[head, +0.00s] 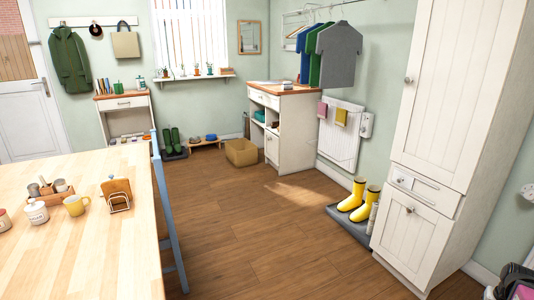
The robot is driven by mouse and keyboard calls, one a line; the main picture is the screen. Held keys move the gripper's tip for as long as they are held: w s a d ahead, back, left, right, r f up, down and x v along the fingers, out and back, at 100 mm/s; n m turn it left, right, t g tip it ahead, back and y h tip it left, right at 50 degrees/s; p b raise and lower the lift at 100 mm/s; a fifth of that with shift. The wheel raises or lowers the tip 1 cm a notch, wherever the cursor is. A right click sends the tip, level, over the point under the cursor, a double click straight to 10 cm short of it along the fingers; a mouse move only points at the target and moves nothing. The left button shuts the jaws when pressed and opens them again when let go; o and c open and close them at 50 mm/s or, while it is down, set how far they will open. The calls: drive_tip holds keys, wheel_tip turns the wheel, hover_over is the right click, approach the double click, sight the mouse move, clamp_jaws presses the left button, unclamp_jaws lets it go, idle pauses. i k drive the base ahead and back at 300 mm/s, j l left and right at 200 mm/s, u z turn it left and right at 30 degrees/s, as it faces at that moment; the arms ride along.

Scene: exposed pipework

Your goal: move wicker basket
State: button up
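A tan wicker basket (241,152) stands on the wooden floor near the far wall. It sits just left of a white cabinet with a wooden top. It looks open at the top, and its inside is too small to make out. My gripper is not in view.
A wooden table (85,235) fills the left foreground, with a blue chair (165,205) at its right side. Yellow boots (360,203) stand on a grey tray by the tall white cupboard (440,130). The floor (235,225) between is clear.

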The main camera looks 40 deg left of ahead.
sight(242, 152)
drive_tip(key=u, duration=2)
drive_tip(key=i, duration=4.85)
drive_tip(key=i+z, duration=0.1)
drive_tip(key=i, duration=0.4)
drive_tip(key=i+j+z, duration=0.15)
drive_tip(key=i, duration=0.3)
drive_tip(key=i+j+z, duration=0.1)
drive_tip(key=i, duration=0.4)
drive_tip(key=j, duration=0.1)
